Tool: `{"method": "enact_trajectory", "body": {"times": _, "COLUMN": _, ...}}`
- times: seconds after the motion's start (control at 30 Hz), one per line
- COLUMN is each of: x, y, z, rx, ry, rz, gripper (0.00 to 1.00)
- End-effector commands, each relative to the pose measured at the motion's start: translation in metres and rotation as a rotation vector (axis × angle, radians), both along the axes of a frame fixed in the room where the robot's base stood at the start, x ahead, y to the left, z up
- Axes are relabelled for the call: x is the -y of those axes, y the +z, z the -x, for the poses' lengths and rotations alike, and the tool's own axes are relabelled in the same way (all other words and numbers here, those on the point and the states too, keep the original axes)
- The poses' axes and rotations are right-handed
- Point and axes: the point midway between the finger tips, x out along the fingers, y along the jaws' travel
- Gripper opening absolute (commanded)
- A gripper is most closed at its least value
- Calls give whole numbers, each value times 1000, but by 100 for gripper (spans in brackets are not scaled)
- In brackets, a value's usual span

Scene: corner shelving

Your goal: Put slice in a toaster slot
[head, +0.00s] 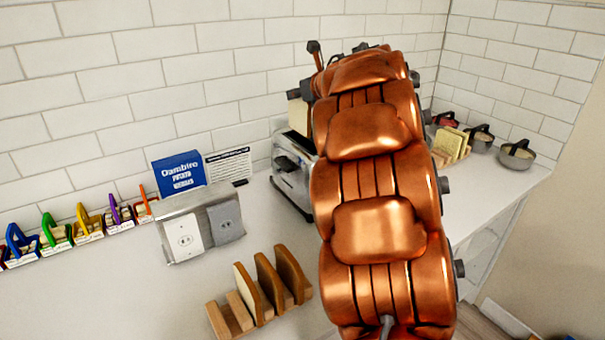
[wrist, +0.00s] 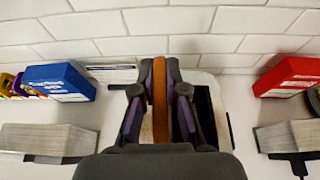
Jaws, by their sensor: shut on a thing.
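My gripper (wrist: 160,68) is shut on a bread slice (wrist: 160,105), which stands upright with its brown crust edge toward the wrist camera. The held slice's pale face (head: 298,115) shows in the head view above the silver toaster (head: 291,180), left of my arm. In the wrist view the toaster's top lies below the gripper, with a dark slot (wrist: 204,112) to the right of the slice. The fingers cover the rest of the top, and I cannot tell whether the slice's lower edge is inside a slot. My arm hides the toaster's right side in the head view.
A wooden rack (head: 218,320) with several slices stands at the front. A metal outlet box (head: 200,222) and blue box (head: 180,174) are left of the toaster. A red box (wrist: 289,76) stands right in the wrist view. Pots (head: 516,154) and another slice rack (head: 447,158) are right.

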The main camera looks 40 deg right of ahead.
Motion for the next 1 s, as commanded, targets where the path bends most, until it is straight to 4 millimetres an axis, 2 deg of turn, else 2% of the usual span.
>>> {"method": "enact_trajectory", "body": {"times": 0.17, "x": 7, "y": -11, "z": 6, "rx": 0, "ry": -6, "rz": -4, "gripper": 0}}
{"method": "enact_trajectory", "body": {"times": 0.4, "x": 7, "y": -50, "z": 6, "rx": -1, "ry": -5, "rz": -7, "gripper": 0}}
{"method": "enact_trajectory", "body": {"times": 0.63, "x": 8, "y": -64, "z": 6, "rx": 1, "ry": -8, "rz": -1, "gripper": 0}}
{"method": "enact_trajectory", "body": {"times": 0.8, "x": 7, "y": -87, "z": 6, "rx": 0, "ry": -6, "rz": -6, "gripper": 0}}
{"method": "enact_trajectory", "body": {"times": 1.0, "x": 8, "y": -101, "z": 6, "rx": -1, "ry": -8, "rz": -1, "gripper": 0}}
